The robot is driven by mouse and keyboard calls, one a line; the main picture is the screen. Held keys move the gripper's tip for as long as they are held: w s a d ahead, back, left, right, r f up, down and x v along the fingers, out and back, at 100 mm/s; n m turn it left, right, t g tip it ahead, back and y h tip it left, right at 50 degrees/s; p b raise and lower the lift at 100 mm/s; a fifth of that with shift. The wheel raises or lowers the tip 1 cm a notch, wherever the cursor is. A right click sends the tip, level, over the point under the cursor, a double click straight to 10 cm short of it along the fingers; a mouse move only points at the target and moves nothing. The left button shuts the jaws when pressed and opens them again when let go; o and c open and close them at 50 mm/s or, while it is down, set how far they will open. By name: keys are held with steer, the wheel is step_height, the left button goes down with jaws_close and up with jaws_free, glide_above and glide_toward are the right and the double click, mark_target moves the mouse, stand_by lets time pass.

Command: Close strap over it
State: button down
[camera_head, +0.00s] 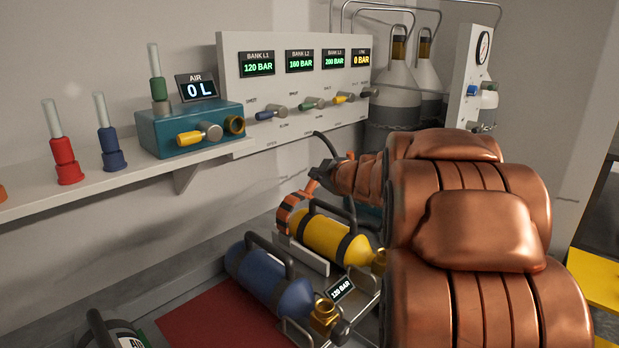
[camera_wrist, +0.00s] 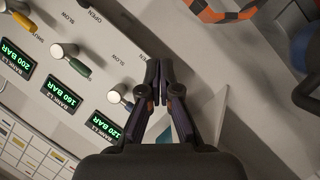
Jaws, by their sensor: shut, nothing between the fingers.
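An orange-and-black strap (camera_head: 289,211) stands as a curved band at the far left end of the yellow cylinder (camera_head: 325,235). Whether it is fastened cannot be told. The cylinder lies on its side in a metal cradle, with a black carry handle on top. A blue cylinder (camera_head: 262,277) lies in front of it. My gripper (camera_head: 320,172) is above and behind the yellow cylinder, partly hidden by my copper arm. In the wrist view, my gripper (camera_wrist: 158,75) has its fingers together and empty, and part of the strap (camera_wrist: 222,12) shows at the top edge, apart from the fingers.
A wall panel (camera_head: 232,90) with pressure displays and valve knobs stands behind the gripper. A shelf (camera_head: 110,180) holds a teal air unit (camera_head: 165,130) and coloured tubes. Chained grey cylinders (camera_head: 398,85) stand at the back. A red mat (camera_head: 205,318) lies at front left.

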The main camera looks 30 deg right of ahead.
steer(key=shift+w+d+f+b, duration=0.55)
steer(key=shift+w+f, duration=0.4)
steer(key=shift+w, duration=0.55)
steer(key=shift+w+d+f+b, duration=0.4)
steer(key=shift+w+d+f, duration=0.45)
steer(key=shift+w, duration=0.6)
steer(key=shift+w+d+f+b, duration=0.45)
steer(key=shift+w+f, duration=0.65)
steer(key=shift+w, duration=0.4)
steer(key=shift+d+p, duration=0.15)
steer(key=shift+p, duration=0.45)
